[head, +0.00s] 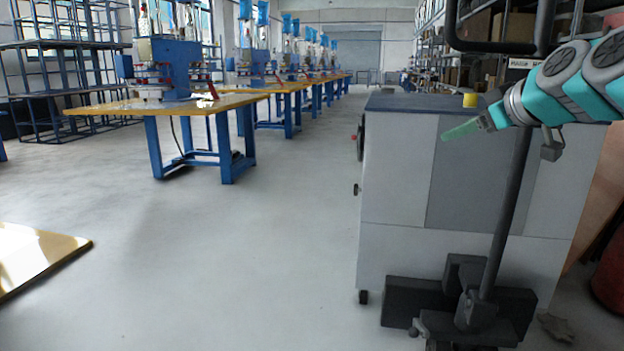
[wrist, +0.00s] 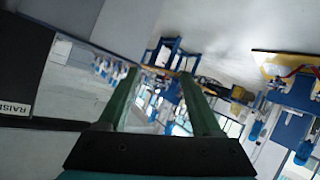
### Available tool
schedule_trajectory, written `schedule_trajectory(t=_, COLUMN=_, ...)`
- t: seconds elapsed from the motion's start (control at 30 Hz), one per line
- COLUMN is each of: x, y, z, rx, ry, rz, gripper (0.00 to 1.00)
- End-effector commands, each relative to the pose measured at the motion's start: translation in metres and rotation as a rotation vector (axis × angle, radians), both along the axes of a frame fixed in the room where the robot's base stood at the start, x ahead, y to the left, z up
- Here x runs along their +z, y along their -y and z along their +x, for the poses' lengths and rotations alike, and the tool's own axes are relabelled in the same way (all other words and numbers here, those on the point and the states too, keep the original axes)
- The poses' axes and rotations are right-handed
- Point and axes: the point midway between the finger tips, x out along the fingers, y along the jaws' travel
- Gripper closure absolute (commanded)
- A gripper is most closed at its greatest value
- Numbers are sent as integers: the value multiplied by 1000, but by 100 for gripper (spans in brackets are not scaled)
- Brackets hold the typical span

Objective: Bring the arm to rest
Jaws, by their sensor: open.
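My gripper (head: 460,131) is at the right in the head view, at the end of my teal and grey arm. It points left and slightly down, in front of the upper part of a grey cabinet (head: 397,180). In the wrist view my gripper (wrist: 162,90) shows two green fingers set apart, with nothing between them. From the head view I cannot tell the distance between the gripper and the cabinet.
A small yellow item (head: 470,100) is on the cabinet top. A yellow-topped table (head: 110,108) with a blue machine (head: 172,68) stands at the left, others behind it. A table corner (head: 40,255) juts in at lower left. The grey floor (head: 240,260) between is clear.

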Motion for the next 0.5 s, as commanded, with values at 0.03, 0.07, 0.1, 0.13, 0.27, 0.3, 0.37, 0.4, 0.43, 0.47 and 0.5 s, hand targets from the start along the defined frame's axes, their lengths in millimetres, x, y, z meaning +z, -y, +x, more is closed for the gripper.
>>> schedule_trajectory(t=0.03, x=-14, y=-31, z=-10, rx=27, ry=-74, rz=19, gripper=34)
schedule_trajectory(t=0.07, x=-27, y=-47, z=-16, rx=37, ry=-121, rz=30, gripper=34)
schedule_trajectory(t=0.1, x=-42, y=-67, z=-26, rx=45, ry=-182, rz=42, gripper=34)
schedule_trajectory(t=0.13, x=-57, y=-81, z=-34, rx=50, ry=-232, rz=51, gripper=34)
schedule_trajectory(t=0.27, x=-113, y=-130, z=-80, rx=36, ry=-442, rz=76, gripper=34)
schedule_trajectory(t=0.3, x=-133, y=-142, z=-97, rx=25, ry=-512, rz=80, gripper=34)
schedule_trajectory(t=0.37, x=-159, y=-155, z=-124, rx=-2, ry=-612, rz=81, gripper=34)
schedule_trajectory(t=0.4, x=-175, y=-162, z=-144, rx=-26, ry=-674, rz=81, gripper=34)
schedule_trajectory(t=0.43, x=-188, y=-165, z=-159, rx=-47, ry=-723, rz=79, gripper=34)
schedule_trajectory(t=0.47, x=-201, y=-168, z=-174, rx=-70, ry=-771, rz=78, gripper=34)
schedule_trajectory(t=0.5, x=-216, y=-171, z=-195, rx=-104, ry=-832, rz=76, gripper=34)
